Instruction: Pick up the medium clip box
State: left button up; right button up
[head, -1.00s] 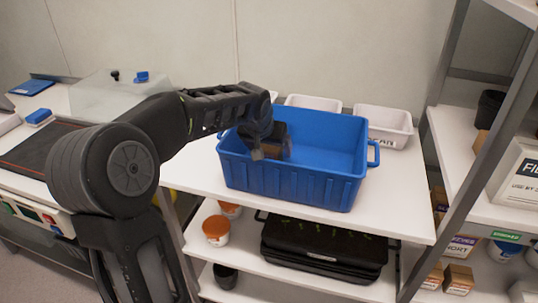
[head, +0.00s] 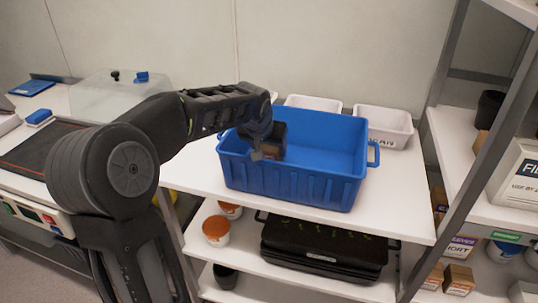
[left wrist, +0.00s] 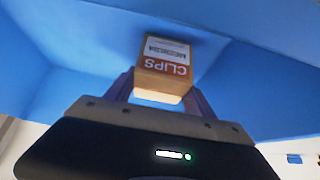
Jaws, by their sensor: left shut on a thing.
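The medium clip box (left wrist: 163,66) is a small cardboard box with an orange and white label reading CLIPS. It is inside the blue bin (head: 330,185), which stands on the white table. My left gripper (left wrist: 160,88) reaches down into the bin, with its fingers on either side of the box and shut on it. In the head view the left gripper (head: 265,150) is at the left part of the bin, and the box (head: 271,152) shows partly behind it. I cannot tell whether the box touches the bin floor. My right gripper is not in view.
White bins (head: 385,122) stand behind the blue bin. A shelf rack with boxes (head: 515,175) stands at the right. The table right of the bin is clear.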

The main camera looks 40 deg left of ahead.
pick_arm(q)
jog(key=c, duration=0.6)
jog(key=shift+r, duration=0.1)
jog(key=shift+c, duration=0.2)
notch_tip(320, 180, up, 10)
jog(key=shift+f+p, duration=0.1)
jog(key=shift+p, duration=0.75)
